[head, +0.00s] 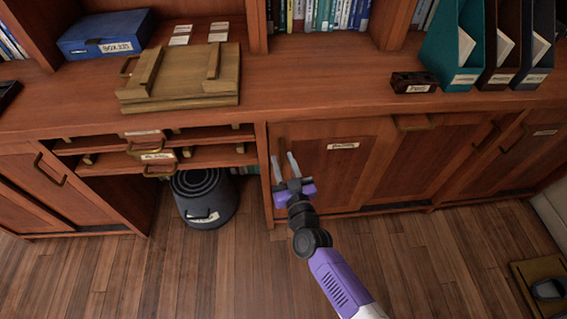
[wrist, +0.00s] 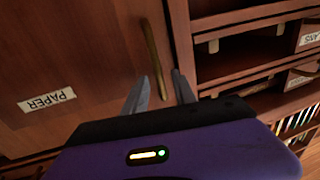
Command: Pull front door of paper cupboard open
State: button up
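The paper cupboard's front door (head: 330,175) is a brown wooden panel below the counter, and it looks shut. Its white label (head: 343,146) reads PAPER upside down in the wrist view (wrist: 47,101). A bar handle (wrist: 153,55) runs along the door's edge, on the label's right in the wrist view. My gripper (head: 284,160) is in front of the door's left edge in the head view. Its two fingers (wrist: 161,76) are apart, with the handle's lower end showing between them in the wrist view. I cannot tell whether they touch it.
Open shelves with labelled drawers (head: 152,157) are left of the door, with a dark bin (head: 204,196) below. A closed cupboard door (head: 425,160) adjoins on the right. A wooden tray (head: 180,78) and file holders (head: 460,45) stand on the counter. The floor (head: 230,270) in front is clear.

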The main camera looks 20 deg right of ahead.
jog(key=shift+c, duration=0.2)
grip_shut()
dwell(1.2)
